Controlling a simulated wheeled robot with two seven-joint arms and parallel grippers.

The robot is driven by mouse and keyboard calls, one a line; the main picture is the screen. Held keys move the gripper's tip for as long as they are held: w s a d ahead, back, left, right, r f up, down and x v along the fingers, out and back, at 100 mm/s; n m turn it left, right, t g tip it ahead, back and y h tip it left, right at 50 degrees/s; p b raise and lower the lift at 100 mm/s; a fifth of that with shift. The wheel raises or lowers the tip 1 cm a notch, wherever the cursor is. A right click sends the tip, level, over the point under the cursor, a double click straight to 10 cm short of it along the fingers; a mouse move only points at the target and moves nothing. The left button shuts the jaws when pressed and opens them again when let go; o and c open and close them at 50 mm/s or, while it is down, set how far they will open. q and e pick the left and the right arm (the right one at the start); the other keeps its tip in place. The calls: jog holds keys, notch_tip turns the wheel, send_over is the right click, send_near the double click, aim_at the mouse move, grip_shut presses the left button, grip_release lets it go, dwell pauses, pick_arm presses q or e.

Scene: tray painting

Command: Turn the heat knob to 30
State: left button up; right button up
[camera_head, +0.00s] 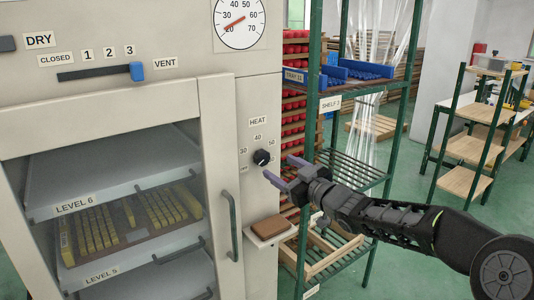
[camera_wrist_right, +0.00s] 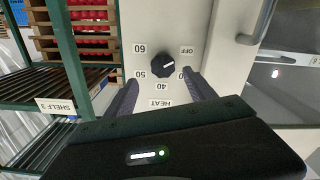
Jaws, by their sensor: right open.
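The heat knob (camera_head: 261,157) is a small black dial on the oven's front panel, under the HEAT label (camera_head: 257,121). In the right wrist view the knob (camera_wrist_right: 163,66) has a white mark that points toward the OFF label (camera_wrist_right: 187,50). The labels 40, 50 and 60 are readable there; the 30 label is partly hidden by a finger. My right gripper (camera_head: 278,166) is open, its fingers just in front of the knob and to its right. In the wrist view its fingers (camera_wrist_right: 161,82) lie to either side below the knob, with no clear contact. My left gripper is out of view.
The oven door handle (camera_head: 231,225) and a small ledge with a brown block (camera_head: 269,226) are below the knob. A green-framed shelf (camera_head: 318,150) stands close at the right. The round gauge (camera_head: 240,22) above reads about 20. A blue vent slider (camera_head: 137,71) is upper left.

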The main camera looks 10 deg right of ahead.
aim_at(264, 158)
jog(key=x, duration=0.2)
jog(key=p+x, duration=0.1)
jog(key=x, duration=0.4)
jog(key=shift+a+r, duration=0.15)
jog(key=shift+a, duration=0.15)
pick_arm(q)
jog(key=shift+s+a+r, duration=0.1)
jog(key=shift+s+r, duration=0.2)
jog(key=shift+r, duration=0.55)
pick_arm(e)
jog(key=shift+c, duration=0.4)
jog(key=c, duration=1.3)
pick_arm(q)
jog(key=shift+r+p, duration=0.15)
jog(key=shift+p, duration=0.25)
